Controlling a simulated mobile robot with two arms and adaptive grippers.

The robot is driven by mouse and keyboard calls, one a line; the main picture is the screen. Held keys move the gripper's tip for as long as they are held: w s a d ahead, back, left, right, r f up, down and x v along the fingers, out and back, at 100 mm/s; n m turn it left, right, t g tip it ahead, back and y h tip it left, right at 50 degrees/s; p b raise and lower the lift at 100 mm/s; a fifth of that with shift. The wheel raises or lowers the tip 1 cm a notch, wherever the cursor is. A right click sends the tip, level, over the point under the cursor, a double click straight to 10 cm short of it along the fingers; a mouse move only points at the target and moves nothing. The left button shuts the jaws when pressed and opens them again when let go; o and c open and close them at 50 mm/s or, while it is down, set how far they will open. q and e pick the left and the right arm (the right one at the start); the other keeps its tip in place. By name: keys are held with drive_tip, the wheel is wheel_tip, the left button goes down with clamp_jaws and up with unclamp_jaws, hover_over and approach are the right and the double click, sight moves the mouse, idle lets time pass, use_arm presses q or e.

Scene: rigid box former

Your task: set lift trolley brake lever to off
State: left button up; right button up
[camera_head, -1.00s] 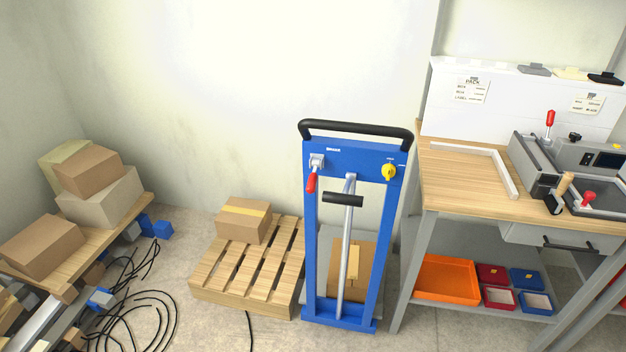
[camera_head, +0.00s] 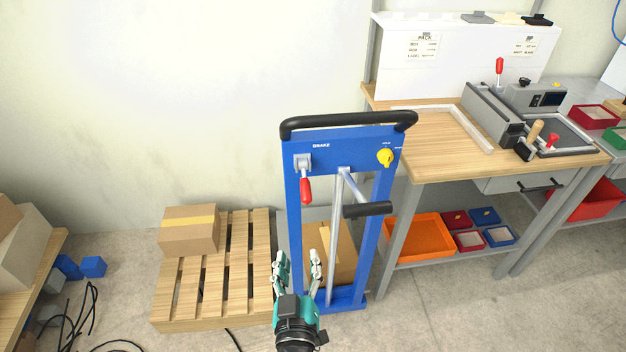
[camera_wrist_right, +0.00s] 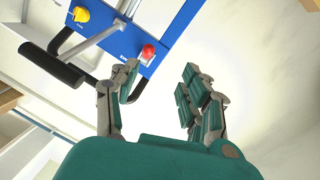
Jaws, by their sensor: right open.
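The blue lift trolley (camera_head: 292,215) stands upright in the middle of the head view, with a black push handle on top. Its brake lever (camera_head: 306,190) has a red grip and hangs down from a grey bracket at the upper left of the panel, beside the word BRAKE. In the right wrist view the red grip (camera_wrist_right: 148,52) shows beyond the fingers. My right gripper (camera_head: 297,258) is open and empty, below the lever and in front of the trolley's lower part. It also shows open in the wrist view (camera_wrist_right: 160,95). My left gripper is not in view.
A yellow knob (camera_head: 385,158) sits at the panel's right. A grey pump arm with a black grip (camera_head: 368,209) sticks out in front. A wooden pallet (camera_head: 185,305) with a carton (camera_head: 190,232) stands left; a workbench (camera_head: 440,150) stands close right.

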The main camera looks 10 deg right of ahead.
wheel_tip(320, 180, up, 2)
drive_tip(key=p, duration=0.2)
approach(305, 199)
drive_tip(key=shift+m+t+h, duration=0.3)
drive_tip(key=shift+h, duration=0.1)
drive_tip(key=w+p, duration=0.1)
drive_tip(key=w, duration=0.2)
drive_tip(key=w+d+p, duration=0.1)
drive_tip(key=w, duration=0.3)
drive_tip(key=w+p, duration=0.1)
drive_tip(key=w, duration=0.2)
drive_tip(key=shift+w+d+f, duration=0.3)
drive_tip(key=shift+w+d, duration=0.05)
drive_tip(key=shift+w, duration=0.6)
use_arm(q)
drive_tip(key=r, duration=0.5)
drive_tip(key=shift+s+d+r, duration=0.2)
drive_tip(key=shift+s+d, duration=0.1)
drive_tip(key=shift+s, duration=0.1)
use_arm(e)
drive_tip(key=shift+d, duration=0.1)
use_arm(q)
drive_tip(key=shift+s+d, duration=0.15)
use_arm(e)
drive_tip(key=shift+f, duration=0.1)
clamp_jaws()
